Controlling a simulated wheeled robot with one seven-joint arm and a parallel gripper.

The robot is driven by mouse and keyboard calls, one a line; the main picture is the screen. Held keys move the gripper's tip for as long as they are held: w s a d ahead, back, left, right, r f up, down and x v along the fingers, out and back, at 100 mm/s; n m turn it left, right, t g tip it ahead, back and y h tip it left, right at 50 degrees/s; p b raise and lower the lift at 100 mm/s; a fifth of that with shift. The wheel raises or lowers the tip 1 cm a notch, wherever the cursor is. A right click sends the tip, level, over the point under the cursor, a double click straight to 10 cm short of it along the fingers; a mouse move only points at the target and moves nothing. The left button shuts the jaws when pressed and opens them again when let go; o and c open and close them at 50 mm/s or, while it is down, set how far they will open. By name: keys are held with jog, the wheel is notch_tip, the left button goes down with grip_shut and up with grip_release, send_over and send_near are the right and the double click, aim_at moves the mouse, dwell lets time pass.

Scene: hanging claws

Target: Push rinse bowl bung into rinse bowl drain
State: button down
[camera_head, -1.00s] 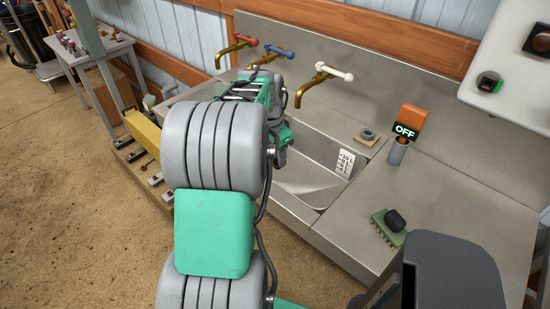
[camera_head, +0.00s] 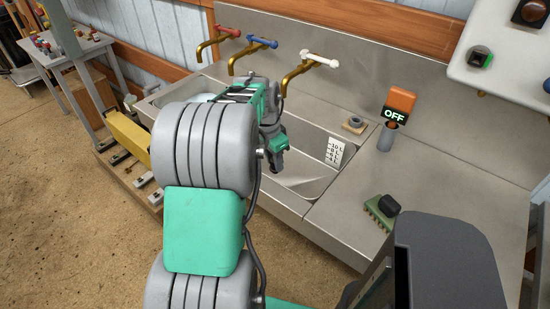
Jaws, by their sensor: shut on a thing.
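The steel sink has a basin (camera_head: 312,150) with a white litre scale (camera_head: 335,152) on its wall. My gripper (camera_head: 276,165) is over the left part of this basin, pointing down, partly hidden by my arm. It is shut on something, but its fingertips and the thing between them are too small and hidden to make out. I cannot identify the rinse bowl bung with certainty. A drain cannot be seen; the left part of the basin floor is behind my arm. A small dark grey round piece (camera_head: 354,122) sits on a tan square base on the deck right of the basin.
Taps with red (camera_head: 228,31), blue (camera_head: 262,41) and white (camera_head: 319,60) handles stand behind the sink. An orange OFF switch (camera_head: 398,103) stands on the right deck. A green brush with a black piece (camera_head: 383,208) lies on the right counter, otherwise mostly clear.

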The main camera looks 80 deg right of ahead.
notch_tip(320, 180, down, 8)
jog(key=b, duration=0.4)
jog(key=shift+b, duration=0.3)
dwell(0.8)
jog(key=shift+f+b, duration=0.85)
jog(key=shift+f, duration=0.45)
jog(key=c, duration=1)
grip_release()
jog(key=shift+r, duration=0.1)
jog(key=shift+c, duration=0.2)
jog(key=shift+r, duration=0.1)
